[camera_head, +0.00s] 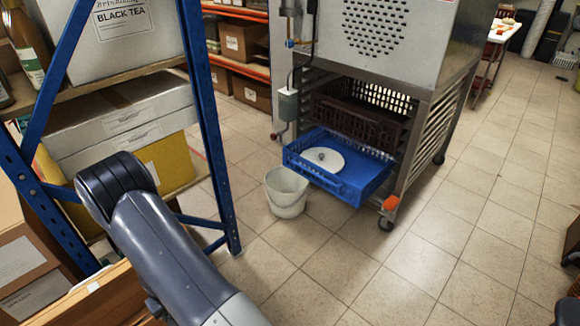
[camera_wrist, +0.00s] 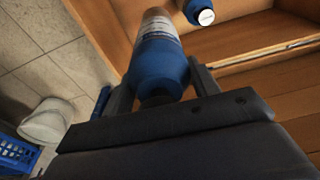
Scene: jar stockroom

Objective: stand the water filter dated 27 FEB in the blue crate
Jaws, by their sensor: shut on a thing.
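My gripper (camera_wrist: 160,88) is shut on a blue water filter (camera_wrist: 158,62) with a pale, printed upper band, in the wrist view. Its date cannot be read. A second blue filter (camera_wrist: 190,10) with a white label on its end is at the top, apart from my gripper. The blue crate (camera_head: 358,188) is pulled out on the metal rack in the head view, with a white round object lying in it. Its corner also shows at the lower left of the wrist view (camera_wrist: 14,152). The head view hides my gripper behind my arm.
A white bucket (camera_head: 286,192) stands on the floor left of the blue crate. A dark brown crate (camera_head: 358,123) sits above it on the rack. A blue shelf post (camera_head: 207,120) rises near my arm. A wooden box or shelf (camera_wrist: 250,45) surrounds the filters.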

